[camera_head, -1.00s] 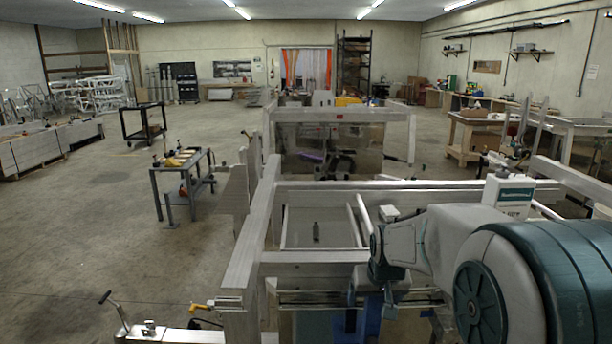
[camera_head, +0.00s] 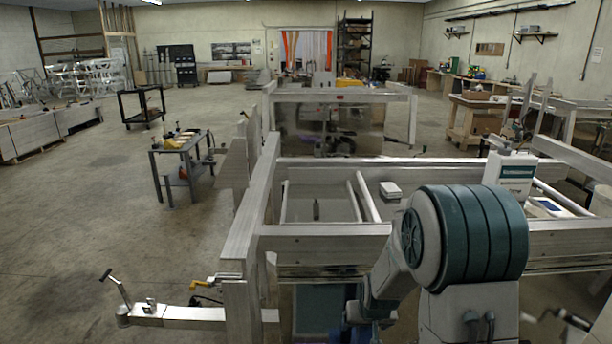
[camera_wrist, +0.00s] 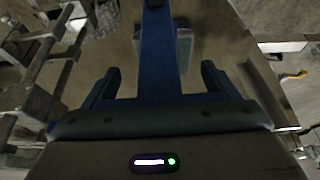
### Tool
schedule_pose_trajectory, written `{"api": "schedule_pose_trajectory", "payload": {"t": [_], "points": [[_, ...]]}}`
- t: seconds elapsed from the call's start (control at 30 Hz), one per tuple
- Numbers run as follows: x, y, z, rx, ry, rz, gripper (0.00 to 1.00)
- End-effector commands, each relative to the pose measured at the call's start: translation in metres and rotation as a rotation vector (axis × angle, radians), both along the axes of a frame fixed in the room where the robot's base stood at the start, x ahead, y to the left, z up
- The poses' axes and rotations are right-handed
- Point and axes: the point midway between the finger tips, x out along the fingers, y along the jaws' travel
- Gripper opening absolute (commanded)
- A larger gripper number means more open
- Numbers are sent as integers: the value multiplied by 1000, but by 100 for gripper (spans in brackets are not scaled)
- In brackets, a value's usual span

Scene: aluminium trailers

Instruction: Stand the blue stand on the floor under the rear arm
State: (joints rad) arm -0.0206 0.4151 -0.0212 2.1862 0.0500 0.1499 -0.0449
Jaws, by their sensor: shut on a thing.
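In the wrist view my gripper (camera_wrist: 160,72) is shut on the blue stand (camera_wrist: 158,45), a long blue post that runs up the picture between the two fingers. The stand's far end reaches the top of the picture, near a grey-blue block. I cannot tell if the stand touches the floor.
The aluminium trailer frame (camera_head: 325,243) stands close in front of me. A yellow handle (camera_head: 200,284) is at its corner; it also shows in the wrist view (camera_wrist: 293,76). A small tool table (camera_head: 182,150) stands at left.

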Motion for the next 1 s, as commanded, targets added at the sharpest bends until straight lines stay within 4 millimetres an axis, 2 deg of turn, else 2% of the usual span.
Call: {"api": "schedule_pose_trajectory", "payload": {"t": [0.27, 0.7, 1.0], "points": [[2, 0, -14, 0, -11, 0, 11], [-38, 0, -64, -1, -8, 0, 11], [-43, 0, -69, 0, -11, 1, 11]]}}
